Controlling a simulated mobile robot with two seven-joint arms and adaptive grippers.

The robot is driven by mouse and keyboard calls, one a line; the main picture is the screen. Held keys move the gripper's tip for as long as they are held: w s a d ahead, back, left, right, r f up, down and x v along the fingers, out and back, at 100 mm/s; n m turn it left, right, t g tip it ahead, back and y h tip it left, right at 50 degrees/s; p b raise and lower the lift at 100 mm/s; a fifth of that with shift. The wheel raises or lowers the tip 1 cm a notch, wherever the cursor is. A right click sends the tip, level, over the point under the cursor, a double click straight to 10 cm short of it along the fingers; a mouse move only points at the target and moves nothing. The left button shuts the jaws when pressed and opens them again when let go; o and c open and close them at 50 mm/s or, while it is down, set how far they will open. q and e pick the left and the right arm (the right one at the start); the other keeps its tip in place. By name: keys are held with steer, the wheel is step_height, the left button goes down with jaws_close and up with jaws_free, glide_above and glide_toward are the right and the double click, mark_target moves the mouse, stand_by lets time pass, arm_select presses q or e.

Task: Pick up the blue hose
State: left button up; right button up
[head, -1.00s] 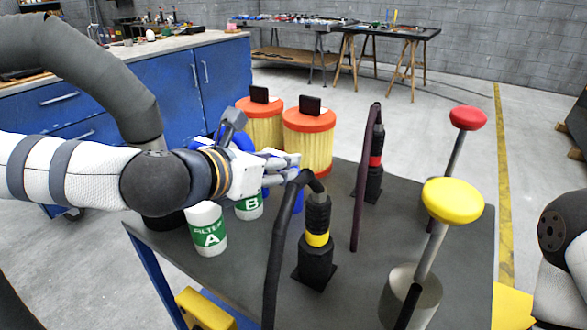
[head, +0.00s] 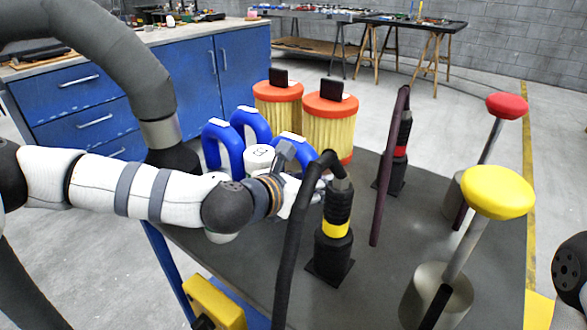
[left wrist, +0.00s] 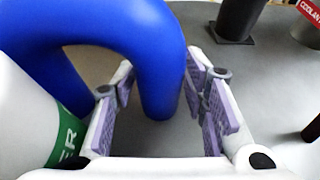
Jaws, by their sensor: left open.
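Blue hoses, bent into arches, stand on the dark table in the head view: one at the left (head: 213,141), one behind it (head: 252,118) and one nearer the gripper (head: 290,142). In the left wrist view one leg of a blue hose (left wrist: 155,55) comes down between the fingers of my left gripper (left wrist: 160,85). The gripper is open, with a finger on each side of that leg; I see no clear grip. In the head view my left gripper (head: 312,195) is partly hidden behind a black hose (head: 293,225). My right gripper is out of view.
A white filter can (head: 259,157) stands beside the hoses; a green-banded one fills the wrist view's left (left wrist: 30,115). Yellow filters with orange lids (head: 330,120) stand behind. Black fittings (head: 337,225) and yellow (head: 484,192) and red (head: 507,106) knobs stand to the right.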

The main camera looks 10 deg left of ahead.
arm_select(q)
steer(key=shift+r, duration=0.1)
jaws_close()
